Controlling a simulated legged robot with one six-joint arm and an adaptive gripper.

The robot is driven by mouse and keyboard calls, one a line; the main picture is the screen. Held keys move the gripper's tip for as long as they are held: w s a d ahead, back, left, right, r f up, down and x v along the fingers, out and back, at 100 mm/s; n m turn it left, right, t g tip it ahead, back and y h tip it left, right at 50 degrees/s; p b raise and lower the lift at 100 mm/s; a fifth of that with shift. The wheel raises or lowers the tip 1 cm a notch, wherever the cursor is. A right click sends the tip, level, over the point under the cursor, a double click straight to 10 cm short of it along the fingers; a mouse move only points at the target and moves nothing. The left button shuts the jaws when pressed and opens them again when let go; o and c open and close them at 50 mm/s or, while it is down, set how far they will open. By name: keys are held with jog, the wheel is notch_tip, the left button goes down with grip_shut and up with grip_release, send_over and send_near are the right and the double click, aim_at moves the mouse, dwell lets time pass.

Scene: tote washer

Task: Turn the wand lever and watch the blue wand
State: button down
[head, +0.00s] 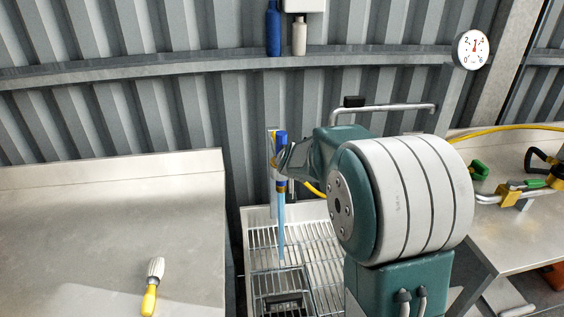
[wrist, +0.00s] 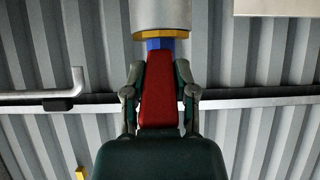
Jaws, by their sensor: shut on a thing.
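The blue wand (head: 281,137) stands upright by the back wall in the head view. A pale blue stream (head: 282,225) runs straight down below it to the metal grate (head: 317,238). In the wrist view the red lever (wrist: 158,106) lies between the fingers of my gripper (wrist: 159,88), which is shut on it. Above the lever are a blue part (wrist: 152,44), a brass ring (wrist: 160,34) and a grey cylinder (wrist: 160,12). In the head view my arm hides the lever.
A steel table (head: 90,230) at left bears a yellow-handled brush (head: 150,300). A bent pipe (head: 395,107) runs behind my arm. A dial gauge (head: 471,49) hangs at upper right. Yellow and green fittings (head: 509,194) lie on the right bench. Bottles stand on the wall rail.

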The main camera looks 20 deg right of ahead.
jog(key=shift+c, duration=2)
grip_release()
jog(key=shift+a, duration=0.25)
jog(key=shift+s+d, duration=0.15)
jog(key=shift+s+r, duration=0.2)
jog(key=shift+r, duration=0.05)
jog(key=shift+a+v, duration=0.1)
jog(key=shift+v, duration=0.9)
jog(key=shift+a+v, duration=0.15)
jog(key=shift+v, duration=0.85)
jog(key=s+a, duration=0.2)
jog(key=s, duration=1)
jog(key=shift+a, duration=0.2)
jog(key=shift+f, duration=0.1)
